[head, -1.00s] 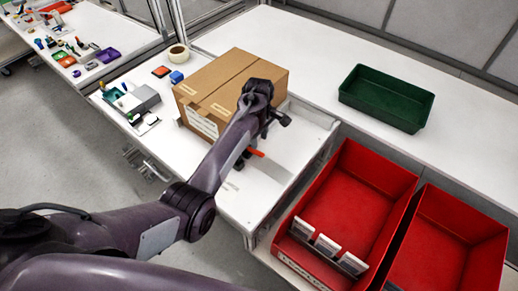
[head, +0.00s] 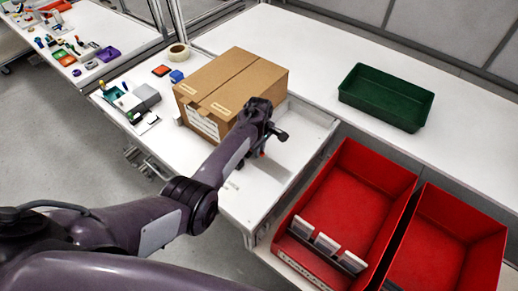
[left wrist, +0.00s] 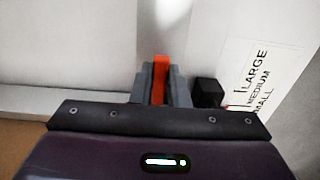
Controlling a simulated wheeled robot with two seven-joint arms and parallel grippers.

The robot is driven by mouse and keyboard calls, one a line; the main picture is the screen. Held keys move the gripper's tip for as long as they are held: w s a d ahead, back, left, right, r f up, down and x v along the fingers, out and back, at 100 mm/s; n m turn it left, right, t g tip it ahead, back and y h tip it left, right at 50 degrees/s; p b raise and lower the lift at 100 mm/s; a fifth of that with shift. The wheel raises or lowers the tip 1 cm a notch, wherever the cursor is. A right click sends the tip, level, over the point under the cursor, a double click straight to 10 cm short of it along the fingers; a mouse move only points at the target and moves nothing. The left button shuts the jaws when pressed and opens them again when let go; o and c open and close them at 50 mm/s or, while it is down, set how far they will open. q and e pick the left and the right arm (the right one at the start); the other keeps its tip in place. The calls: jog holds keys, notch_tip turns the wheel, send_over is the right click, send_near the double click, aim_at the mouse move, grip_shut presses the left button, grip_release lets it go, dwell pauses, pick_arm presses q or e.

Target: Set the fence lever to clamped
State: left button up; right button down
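The fence lever (left wrist: 160,80) is an orange bar, seen end-on in the left wrist view between the two grey fingers of my left gripper (left wrist: 161,88). The fingers lie close against both its sides with no clear gap. In the head view my left gripper (head: 268,140) is at the front right of the cardboard box, over the white table. Only a small red-orange bit of the lever (head: 262,154) shows below it; the rest is hidden. My right gripper is not in view.
The cardboard box (head: 232,85) stands just behind my left gripper. A small black block (left wrist: 207,93) and a size label (left wrist: 264,77) are right of the fingers in the wrist view. Red bins (head: 350,200) stand at right, a green tray (head: 386,98) behind.

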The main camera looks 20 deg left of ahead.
pick_arm(q)
grip_shut()
jog(key=shift+s+d+f+y+p, duration=0.1)
jog(key=shift+f+y+p, duration=0.15)
jog(key=shift+y, duration=0.25)
jog(key=shift+d+f+t+y, duration=0.15)
jog(key=shift+f+t+y, duration=0.2)
jog(key=shift+y, duration=0.35)
jog(key=o, duration=0.6)
grip_release()
jog(key=v, duration=0.7)
jog(key=shift+r, duration=0.45)
